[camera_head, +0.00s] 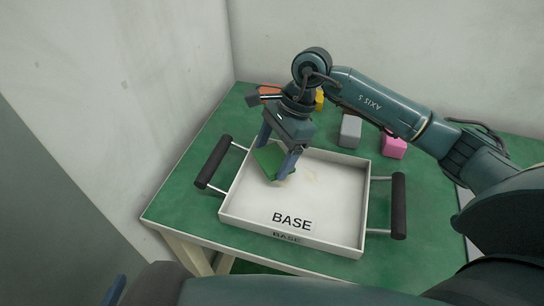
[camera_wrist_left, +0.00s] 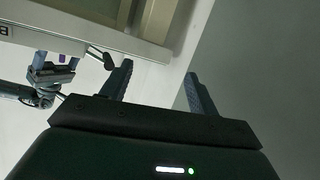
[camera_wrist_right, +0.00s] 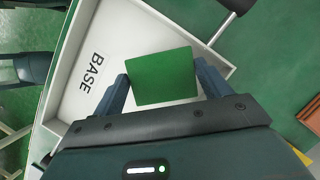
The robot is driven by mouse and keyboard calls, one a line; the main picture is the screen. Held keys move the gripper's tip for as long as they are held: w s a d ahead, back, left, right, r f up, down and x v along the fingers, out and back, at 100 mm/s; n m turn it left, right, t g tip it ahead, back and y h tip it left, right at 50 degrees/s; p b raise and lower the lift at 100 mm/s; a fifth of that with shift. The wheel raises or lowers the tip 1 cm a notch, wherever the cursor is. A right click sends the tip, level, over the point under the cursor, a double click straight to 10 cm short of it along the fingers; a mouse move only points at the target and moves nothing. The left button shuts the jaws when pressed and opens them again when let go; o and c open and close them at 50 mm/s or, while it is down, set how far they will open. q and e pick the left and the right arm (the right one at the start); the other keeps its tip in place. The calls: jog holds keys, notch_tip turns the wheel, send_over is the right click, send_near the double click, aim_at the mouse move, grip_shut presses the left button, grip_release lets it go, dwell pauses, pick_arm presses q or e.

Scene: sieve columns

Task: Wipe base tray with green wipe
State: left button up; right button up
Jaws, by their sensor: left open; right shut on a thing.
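The white base tray (camera_head: 335,205), marked BASE and fitted with black side handles, sits on the green table. It also shows in the right wrist view (camera_wrist_right: 75,95). My right gripper (camera_head: 278,165) is over the tray's back left part, pointing down, shut on the green wipe (camera_head: 268,158). The wipe fills the space between the fingers in the right wrist view (camera_wrist_right: 165,76). I cannot tell whether the wipe touches the tray floor. A faint brownish smudge (camera_head: 310,176) shows on the floor beside the gripper. My left gripper (camera_wrist_left: 158,85) is open and empty, away from the tray.
Behind the tray on the table stand a grey block (camera_head: 350,130), a pink block (camera_head: 394,146) and a yellow thing (camera_head: 319,99), partly hidden by my right arm. Walls close in behind and at left. The table (camera_head: 430,205) is clear right of the tray.

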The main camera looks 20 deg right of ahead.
jog(key=shift+r, duration=0.6)
jog(key=shift+r+p, duration=0.6)
jog(key=shift+r, duration=0.2)
jog(key=shift+r+p, duration=0.4)
jog(key=shift+r, duration=0.7)
pick_arm(q)
jog(key=shift+w+d+f+g, duration=0.25)
jog(key=shift+d+f+g, duration=0.2)
jog(key=shift+g, duration=0.15)
jog(key=shift+a, duration=0.1)
pick_arm(e)
jog(key=shift+w, duration=0.1)
